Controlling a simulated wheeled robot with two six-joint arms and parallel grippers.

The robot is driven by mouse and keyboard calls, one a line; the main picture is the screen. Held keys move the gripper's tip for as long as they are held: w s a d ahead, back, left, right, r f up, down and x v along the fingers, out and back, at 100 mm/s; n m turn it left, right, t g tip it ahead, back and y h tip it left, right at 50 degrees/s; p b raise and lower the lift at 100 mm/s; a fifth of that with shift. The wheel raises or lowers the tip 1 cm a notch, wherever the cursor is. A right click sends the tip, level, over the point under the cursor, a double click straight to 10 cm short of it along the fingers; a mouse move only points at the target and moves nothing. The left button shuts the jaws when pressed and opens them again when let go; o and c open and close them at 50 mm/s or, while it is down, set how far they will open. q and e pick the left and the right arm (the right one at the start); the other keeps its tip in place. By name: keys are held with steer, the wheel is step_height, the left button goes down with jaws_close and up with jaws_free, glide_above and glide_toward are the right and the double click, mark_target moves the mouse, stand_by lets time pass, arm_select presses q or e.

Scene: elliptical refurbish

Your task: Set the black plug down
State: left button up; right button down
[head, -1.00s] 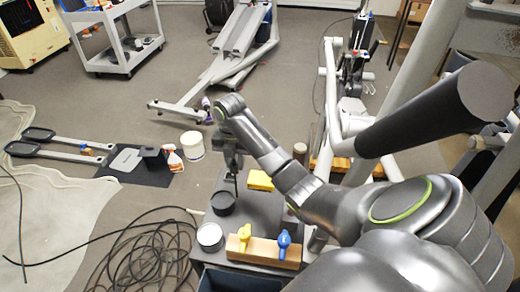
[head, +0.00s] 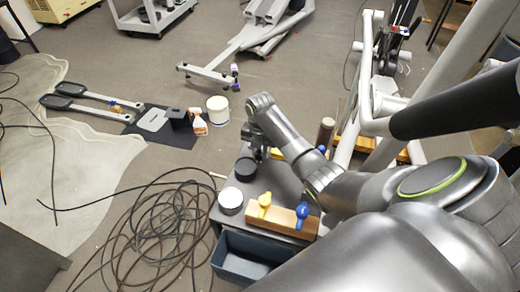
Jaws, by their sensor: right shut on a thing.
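My right gripper (head: 256,148) hangs over the far left part of the dark cart top (head: 283,185), just behind a black round tub (head: 246,170). It is shut on the black plug. The plug is small and dark against the gripper and the cart, and I cannot make out its outline or whether it touches the cart top. My right forearm covers part of the cart. My left gripper is not in view.
A white-rimmed tin (head: 231,200) and a wooden block (head: 262,220) with yellow and blue knobs stand near the cart's front. An open blue-grey bin (head: 245,265) is below. Coiled black cable (head: 150,235) lies on the floor at left. A white frame (head: 362,100) stands behind.

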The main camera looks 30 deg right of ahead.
steer(key=shift+f, duration=0.15)
steer(key=c, duration=1.2)
jaws_free()
step_height(320, 180, up, 9)
steer(key=shift+w+d+r+b, duration=0.1)
steer(key=shift+b, duration=0.65)
step_height(320, 180, up, 3)
steer(key=shift+r+p, duration=0.15)
steer(key=shift+p, duration=1.1)
